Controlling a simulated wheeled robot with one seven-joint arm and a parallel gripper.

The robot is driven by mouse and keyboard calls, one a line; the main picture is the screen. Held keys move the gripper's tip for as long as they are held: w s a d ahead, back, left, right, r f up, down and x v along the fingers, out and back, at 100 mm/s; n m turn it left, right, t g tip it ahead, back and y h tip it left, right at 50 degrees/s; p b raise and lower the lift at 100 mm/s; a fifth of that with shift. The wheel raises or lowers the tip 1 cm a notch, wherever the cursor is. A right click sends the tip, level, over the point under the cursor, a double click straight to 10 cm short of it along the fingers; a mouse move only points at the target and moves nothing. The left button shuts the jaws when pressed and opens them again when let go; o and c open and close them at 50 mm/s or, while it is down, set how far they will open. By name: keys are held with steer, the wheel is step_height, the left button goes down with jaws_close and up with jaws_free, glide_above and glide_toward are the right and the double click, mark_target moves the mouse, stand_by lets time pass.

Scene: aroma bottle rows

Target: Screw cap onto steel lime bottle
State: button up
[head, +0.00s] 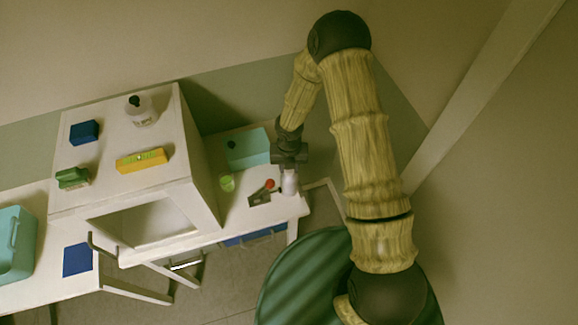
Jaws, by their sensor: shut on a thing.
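My gripper (289,161) points down over the right part of the low white table. It is shut at the top of a pale grey-lilac bottle (289,183), which stands upright near the table's right end. The cap between my fingers is hidden by the gripper, and how it sits on the bottle's neck cannot be seen. A small lime-green round item (226,182) stands on the table to the left of the bottle; it is too small to tell more.
A dark device with a red knob (269,184) lies just left of the bottle. A teal box (248,148) is behind. A raised white cabinet (188,150) stands left, bearing a white bottle (141,112), a yellow block (142,160), a blue block (84,132) and a green item (72,178).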

steer(key=m+b, duration=0.1)
steer(key=m, duration=0.4)
steer(key=shift+f+b, duration=0.15)
steer(key=shift+b, duration=0.15)
steer(key=m+b, duration=0.1)
steer(key=m, duration=0.3)
steer(key=shift+m, duration=0.4)
steer(key=m+b, duration=0.1)
steer(key=m, duration=0.3)
steer(key=m+b, duration=0.1)
steer(key=m, duration=0.3)
steer(key=o, duration=0.9)
